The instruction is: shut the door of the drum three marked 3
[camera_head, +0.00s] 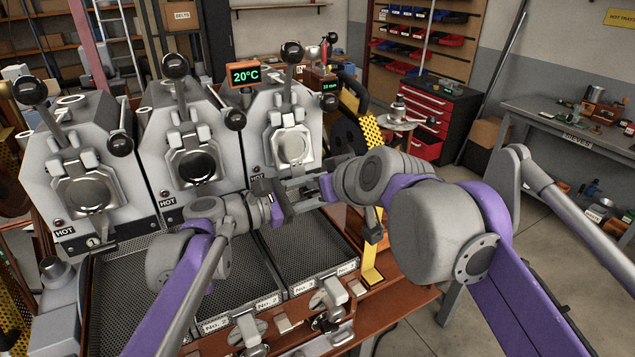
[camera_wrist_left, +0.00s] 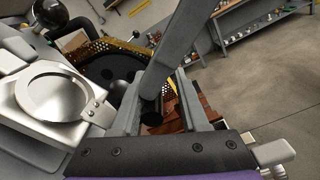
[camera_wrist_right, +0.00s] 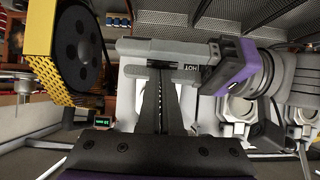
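The third drum (camera_head: 262,118) is the rightmost of the three, behind the tray labelled No. 3. Its pale metal door (camera_head: 292,147) faces me at the drum front; I cannot tell if it is fully seated. A round metal plate in a frame (camera_wrist_left: 55,100) fills the left side of the left wrist view. My right gripper (camera_head: 292,185) is just below this door, its fingers close together and apparently empty. My left gripper (camera_head: 306,203) is right beside it, its fingers apart (camera_wrist_left: 160,105). The two grippers overlap in view, and their tips are partly hidden.
Two more drums (camera_head: 190,150) stand to the left. Black-knobbed levers (camera_head: 290,52) rise above the drums. Mesh trays (camera_head: 315,250) lie below. A yellow perforated guard (camera_head: 370,135) stands close on the right. Open floor (camera_head: 405,320) lies farther right.

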